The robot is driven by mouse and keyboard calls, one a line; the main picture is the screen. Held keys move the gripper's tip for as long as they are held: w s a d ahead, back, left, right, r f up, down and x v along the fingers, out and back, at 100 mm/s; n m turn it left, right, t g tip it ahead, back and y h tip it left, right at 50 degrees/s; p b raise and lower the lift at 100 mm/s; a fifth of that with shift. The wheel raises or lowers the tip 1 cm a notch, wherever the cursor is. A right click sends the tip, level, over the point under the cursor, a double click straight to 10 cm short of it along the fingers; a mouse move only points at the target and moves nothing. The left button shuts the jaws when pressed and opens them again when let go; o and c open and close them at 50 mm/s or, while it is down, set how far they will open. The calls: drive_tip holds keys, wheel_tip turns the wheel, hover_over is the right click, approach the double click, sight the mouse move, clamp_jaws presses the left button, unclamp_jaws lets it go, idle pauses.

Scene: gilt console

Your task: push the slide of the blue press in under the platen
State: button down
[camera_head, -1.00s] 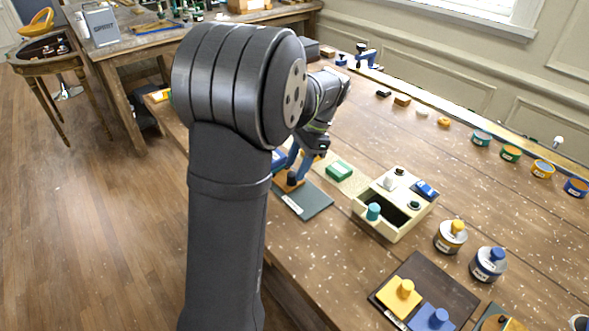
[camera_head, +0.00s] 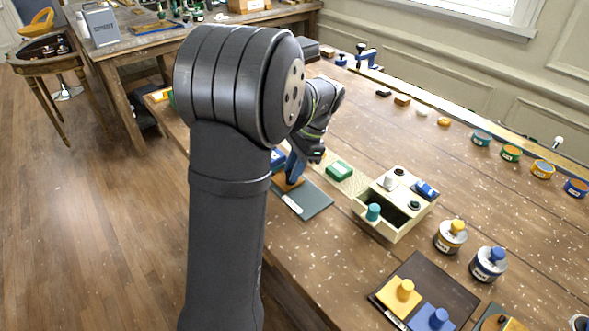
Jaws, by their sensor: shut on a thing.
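The blue press (camera_head: 277,158) is mostly hidden behind my arm, so I cannot make out its platen. A dark grey-green plate (camera_head: 318,203) with a white label lies in front of it. A small orange block (camera_head: 285,184), apparently part of the slide, sits at the plate's back left. My gripper (camera_head: 292,178) points down at this block, with its lower end close around it. It appears shut on the slide, though the fingertips are partly hidden. How far the slide is under the platen cannot be seen.
A green block (camera_head: 339,170) on a pale strip lies right of my gripper. A cream box (camera_head: 375,224) with knobs stands further right. Tins (camera_head: 450,238) and a dark tray (camera_head: 412,270) are nearer the front. The wooden table behind the box is largely clear.

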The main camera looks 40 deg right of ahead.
drive_tip(key=shift+w, duration=1.7)
drive_tip(key=c, duration=1.2)
unclamp_jaws()
drive_tip(key=shift+w, duration=0.1)
drive_tip(key=shift+c, duration=0.2)
drive_tip(key=shift+o, duration=0.2)
drive_tip(key=shift+r, duration=0.1)
drive_tip(key=shift+d+r, duration=0.2)
drive_tip(key=shift+r, duration=0.15)
drive_tip(key=v, duration=1.6)
drive_tip(key=shift+r, duration=0.2)
drive_tip(key=shift+d+f, duration=0.1)
drive_tip(key=shift+d, duration=0.05)
